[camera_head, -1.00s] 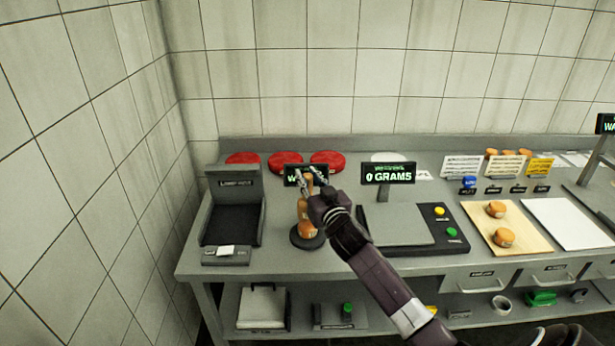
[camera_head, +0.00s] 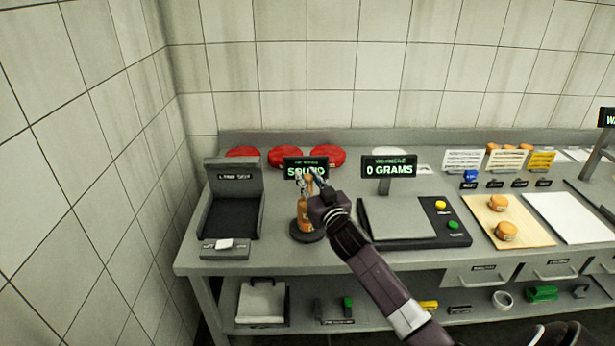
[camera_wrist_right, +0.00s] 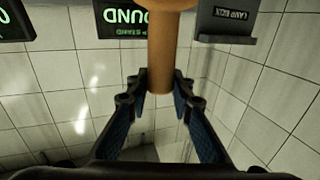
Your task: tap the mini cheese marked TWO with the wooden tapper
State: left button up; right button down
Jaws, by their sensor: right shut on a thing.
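My right gripper (camera_head: 312,184) is shut on the wooden tapper, whose handle (camera_wrist_right: 160,60) runs between the fingers in the right wrist view. In the head view the tapper (camera_head: 304,208) hangs over a round dark stand (camera_head: 296,236). Orange shows right down to the stand; I cannot tell tapper from any mini cheese there, or whether they touch. Two mini cheeses, one behind (camera_head: 498,202) and one in front (camera_head: 506,231), lie on a tan board (camera_head: 535,236). Their marks are too small to read. My left gripper is not in view.
A small display (camera_head: 306,168) behind the stand reads SOUND. A scale (camera_head: 398,220) with a 0 GRAMS display (camera_head: 389,167) stands to the right. A dark open-fronted unit (camera_head: 230,215) stands to the left. Red wheels (camera_head: 283,157) lie behind. A white sheet (camera_head: 570,220) is bare.

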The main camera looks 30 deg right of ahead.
notch_tip(320, 180, up, 8)
jog(key=p, duration=0.7)
jog(key=shift+r, duration=0.1)
jog(key=s+a+f+n+y+b, duration=0.15)
jog(key=s+a+f+b, duration=0.3)
jog(key=s+a, duration=0.45)
jog(key=s+a+f+n+y+b, duration=0.1)
jog(key=s+a+f+y+b, duration=0.2)
jog(key=s+a+f, duration=0.65)
jog(key=s+a+r+b, duration=0.2)
jog(key=s+a+r, duration=0.3)
jog(key=r, duration=0.1)
jog(key=shift+s+a, duration=0.15)
jog(key=shift+s, duration=0.05)
jog(key=shift+f+h, duration=0.15)
jog(key=shift+h, duration=0.1)
